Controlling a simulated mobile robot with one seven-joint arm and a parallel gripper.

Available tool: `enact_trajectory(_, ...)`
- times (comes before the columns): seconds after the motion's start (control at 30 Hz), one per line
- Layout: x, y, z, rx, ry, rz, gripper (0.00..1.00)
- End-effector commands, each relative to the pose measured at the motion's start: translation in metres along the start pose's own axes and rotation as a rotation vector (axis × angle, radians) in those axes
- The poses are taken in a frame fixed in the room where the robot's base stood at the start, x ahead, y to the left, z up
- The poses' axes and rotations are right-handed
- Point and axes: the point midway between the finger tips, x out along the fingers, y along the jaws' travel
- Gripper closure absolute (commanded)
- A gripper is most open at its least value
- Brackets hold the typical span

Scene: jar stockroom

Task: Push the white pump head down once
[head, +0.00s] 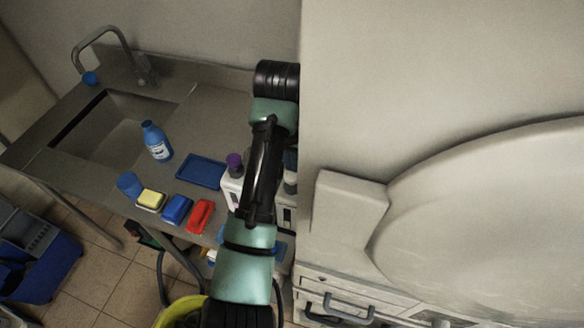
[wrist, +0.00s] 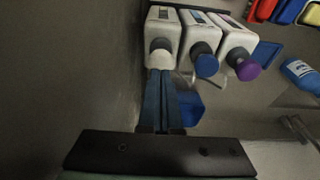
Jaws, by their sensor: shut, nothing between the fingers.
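Three white dispensers stand in a row in the wrist view, each with a pump head. The white pump head (wrist: 159,57) is on the left one (wrist: 162,28), beside the wall. The blue pump head (wrist: 205,65) is in the middle and the purple pump head (wrist: 243,69) on the right. My gripper (wrist: 160,73) is shut and empty, its blue fingertips at the near edge of the white pump head. I cannot tell whether they touch it. In the head view my arm hides the white pump head; the purple one (head: 234,160) shows left of the arm.
A sink (head: 110,130) is at left. A large pale wall (head: 430,80) stands close right of my arm.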

Motion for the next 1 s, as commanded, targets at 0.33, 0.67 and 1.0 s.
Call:
enact_trajectory(0.33,0.0,0.0,-0.001,0.0,0.003,-0.001,1.0)
enact_trajectory(0.67,-0.015,0.0,-0.004,0.0,0.003,0.0,1.0)
enact_trajectory(1.0,-0.047,0.0,-0.01,0.0,0.002,-0.001,1.0)
